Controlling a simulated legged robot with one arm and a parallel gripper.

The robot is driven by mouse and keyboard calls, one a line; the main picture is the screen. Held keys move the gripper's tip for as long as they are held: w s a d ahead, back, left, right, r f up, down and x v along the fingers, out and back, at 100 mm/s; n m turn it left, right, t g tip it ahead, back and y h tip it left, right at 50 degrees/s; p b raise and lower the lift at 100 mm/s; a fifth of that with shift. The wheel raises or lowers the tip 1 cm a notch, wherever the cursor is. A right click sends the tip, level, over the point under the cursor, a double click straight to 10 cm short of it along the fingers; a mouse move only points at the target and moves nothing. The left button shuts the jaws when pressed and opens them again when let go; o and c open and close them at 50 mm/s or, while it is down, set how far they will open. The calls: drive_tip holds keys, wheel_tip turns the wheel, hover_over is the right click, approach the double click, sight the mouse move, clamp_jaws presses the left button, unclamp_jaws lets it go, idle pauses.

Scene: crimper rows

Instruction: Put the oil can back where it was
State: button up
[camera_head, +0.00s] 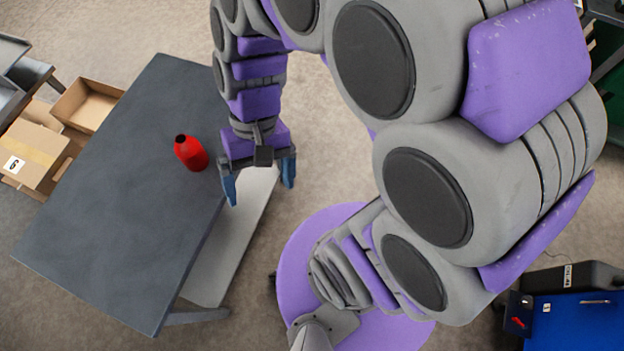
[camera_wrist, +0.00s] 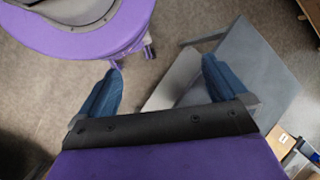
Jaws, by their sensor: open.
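A red oil can (camera_head: 191,153) with a dark top stands on the dark grey table (camera_head: 110,215), near the table's right edge in the head view. My gripper (camera_head: 259,186) is open and empty, its two blue fingers pointing down. It is to the right of the can, around the table's right edge, and apart from the can. In the wrist view the open fingers of my gripper (camera_wrist: 162,85) show with nothing between them. The can does not show in the wrist view.
Open cardboard boxes (camera_head: 86,106) stand on the floor left of the table. A pale lower shelf (camera_head: 225,250) shows under the table's right side. A blue cabinet (camera_head: 575,322) is at the bottom right. Most of the tabletop is clear.

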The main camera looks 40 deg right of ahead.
drive_tip(key=s+d+r+n+t+h, duration=0.1)
drive_tip(key=s+d+t+h, duration=0.1)
drive_tip(key=s+d, duration=0.4)
drive_tip(key=shift+s+d+n+h, duration=0.15)
drive_tip(key=shift+d+n+h, duration=0.2)
drive_tip(key=shift+h, duration=0.35)
